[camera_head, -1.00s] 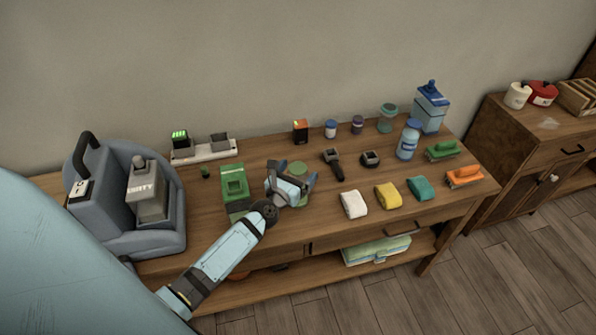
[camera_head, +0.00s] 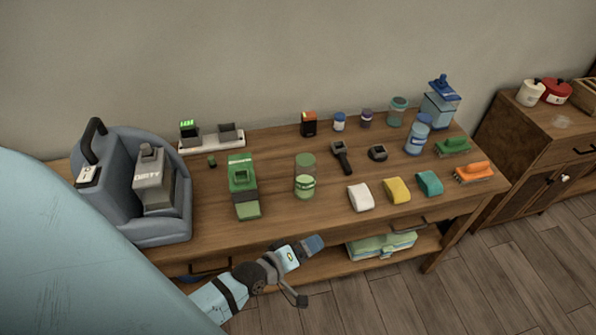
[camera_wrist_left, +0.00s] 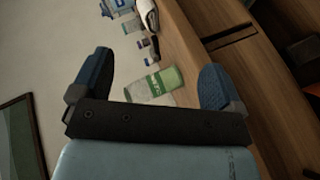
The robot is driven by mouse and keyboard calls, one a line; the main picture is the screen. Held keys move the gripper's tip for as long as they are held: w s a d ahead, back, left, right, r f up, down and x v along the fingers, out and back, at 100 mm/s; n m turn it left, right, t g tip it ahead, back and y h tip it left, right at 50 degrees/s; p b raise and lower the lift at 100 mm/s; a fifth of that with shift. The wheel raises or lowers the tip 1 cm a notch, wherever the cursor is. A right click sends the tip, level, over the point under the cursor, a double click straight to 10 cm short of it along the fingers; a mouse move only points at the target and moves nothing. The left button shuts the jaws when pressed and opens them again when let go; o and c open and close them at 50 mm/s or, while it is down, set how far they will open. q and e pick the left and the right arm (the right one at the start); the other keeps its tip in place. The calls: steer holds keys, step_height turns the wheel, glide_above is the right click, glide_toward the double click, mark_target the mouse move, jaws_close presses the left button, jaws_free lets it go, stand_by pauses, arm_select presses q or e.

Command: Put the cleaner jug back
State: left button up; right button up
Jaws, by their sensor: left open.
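A clear green jug (camera_head: 305,180) with a pale label stands upright near the middle of the wooden table (camera_head: 270,213). It also shows in the left wrist view (camera_wrist_left: 155,86), between and beyond the fingers. I cannot tell for sure whether this is the cleaner jug; a blue jug with a dark blue top (camera_head: 440,108) stands at the back right. My left gripper (camera_head: 308,270) is open and empty, in front of the table's front edge and apart from the green jug. Its two blue fingers are spread in the wrist view (camera_wrist_left: 157,75). My right gripper is out of view.
A grey-blue machine with a tank marked DIRTY (camera_head: 153,185) stands at the left. A green box-like item (camera_head: 243,178) stands left of the green jug. Folded cloths (camera_head: 397,190), brushes (camera_head: 473,172) and a blue bottle (camera_head: 417,137) fill the right side.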

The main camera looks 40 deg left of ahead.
arm_select(q)
steer(key=s+d+f+m+g, duration=0.2)
steer(key=s+d+m, duration=0.2)
steer(key=m, duration=0.9)
steer(key=s, duration=0.3)
steer(key=shift+s+f+m+g, duration=0.3)
steer(key=shift+s+f+m, duration=0.05)
steer(key=shift+s+m, duration=0.05)
steer(key=shift+r, duration=0.1)
